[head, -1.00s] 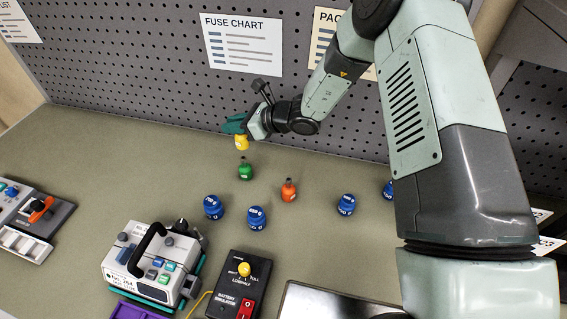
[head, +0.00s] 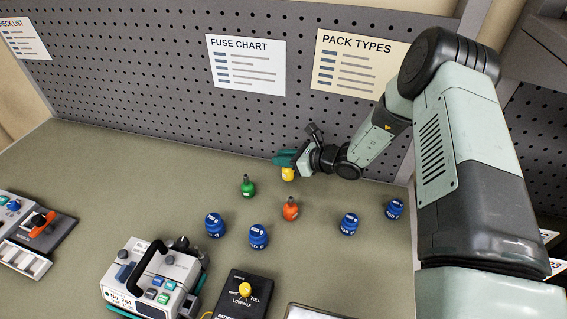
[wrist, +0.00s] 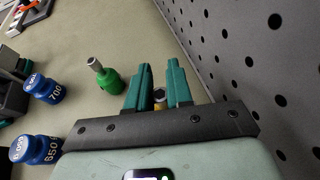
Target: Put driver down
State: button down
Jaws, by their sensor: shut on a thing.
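My gripper (head: 286,160) is shut on a small yellow driver (head: 288,174) near the back of the bench, by the pegboard. The driver hangs below the teal fingers; I cannot tell whether it touches the bench. In the wrist view only a bit of the yellow driver (wrist: 159,95) shows between the fingers (wrist: 160,75); the rest is hidden. A green driver (head: 248,188) stands upright to the left of the gripper. It also shows in the wrist view (wrist: 111,82). An orange driver (head: 290,210) stands upright in front of the gripper.
Several blue weights (head: 215,226) stand farther forward and to the right. A grey-white pump (head: 150,276) and a black battery box (head: 244,290) are at the front. The pegboard (head: 160,90) rises close behind the gripper. Bench surface (head: 130,185) is clear at back left.

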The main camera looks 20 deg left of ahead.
jog(key=shift+f, duration=1)
jog(key=shift+f, duration=0.2)
jog(key=c, duration=1)
grip_release()
jog(key=shift+r, duration=0.2)
jog(key=v, duration=1.2)
